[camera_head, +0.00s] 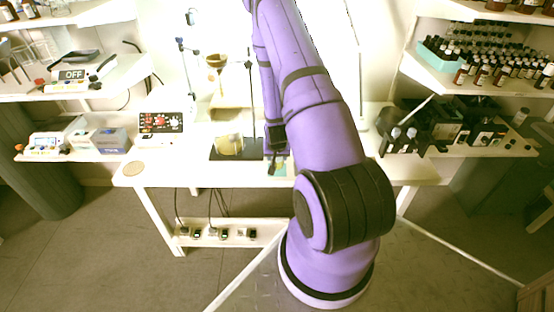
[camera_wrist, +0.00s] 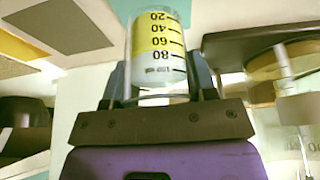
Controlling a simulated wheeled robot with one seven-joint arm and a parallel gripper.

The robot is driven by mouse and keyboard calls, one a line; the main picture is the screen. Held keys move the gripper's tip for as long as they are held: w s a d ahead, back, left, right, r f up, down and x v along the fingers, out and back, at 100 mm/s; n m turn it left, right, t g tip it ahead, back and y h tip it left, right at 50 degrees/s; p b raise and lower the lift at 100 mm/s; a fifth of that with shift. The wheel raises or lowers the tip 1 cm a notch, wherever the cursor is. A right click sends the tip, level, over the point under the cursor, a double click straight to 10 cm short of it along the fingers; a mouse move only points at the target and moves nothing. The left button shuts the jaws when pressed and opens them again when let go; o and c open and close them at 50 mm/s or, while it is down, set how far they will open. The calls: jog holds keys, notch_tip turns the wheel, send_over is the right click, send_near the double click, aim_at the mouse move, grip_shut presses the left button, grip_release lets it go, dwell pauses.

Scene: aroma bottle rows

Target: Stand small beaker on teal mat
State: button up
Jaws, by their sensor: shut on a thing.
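My gripper (camera_wrist: 155,85) is shut on the small beaker (camera_wrist: 160,55), a clear graduated cylinder with yellow liquid, seen between its fingers in the wrist view. In the head view my gripper (camera_head: 277,148) is over the bench, and the held beaker cannot be made out there. The teal mat (camera_head: 279,170) shows in small part below my gripper, mostly covered by my arm. A teal patch (camera_wrist: 95,12) also shows left of the beaker in the wrist view. Whether the beaker touches the mat cannot be told.
A larger beaker of yellow liquid (camera_head: 229,145) stands on a dark plate (camera_head: 218,156) left of my gripper. A thin dark stand rod (camera_head: 251,100) rises close by. A round cork-coloured disc (camera_head: 133,168) lies at the bench's left. Shelves with bottles (camera_head: 482,75) are at right.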

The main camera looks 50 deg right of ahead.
jog(key=shift+f, duration=1)
jog(key=shift+f, duration=0.1)
jog(key=o, duration=1)
jog(key=shift+c, duration=0.2)
